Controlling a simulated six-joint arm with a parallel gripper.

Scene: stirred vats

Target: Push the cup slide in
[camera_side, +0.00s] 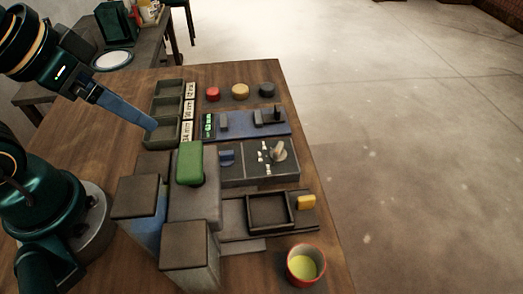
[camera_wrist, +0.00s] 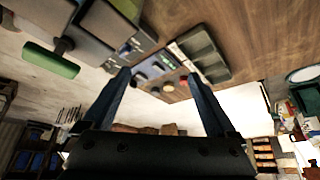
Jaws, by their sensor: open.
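The cup slide (camera_side: 268,226) appears to be the dark square-framed tray with a yellow tab (camera_side: 306,202) at its right end. It sits on a flat dark base at the lower right of the bench, and its frame looks empty. A red cup (camera_side: 306,279) with yellow contents stands apart from it, near the front table edge. My gripper (camera_side: 150,125) is at the upper left, over the table beside the grey compartment tray, well away from the slide. In the wrist view my gripper (camera_wrist: 158,77) shows two blue fingers spread apart with nothing between them. The slide is not clear there.
A green block-like handle (camera_side: 190,163) and grey square-topped blocks (camera_side: 190,246) rise left of the slide. Panels with knobs (camera_side: 258,160), coloured buttons (camera_side: 240,91) and a compartment tray (camera_side: 164,105) lie beyond. Bare wood (camera_side: 105,150) is at left.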

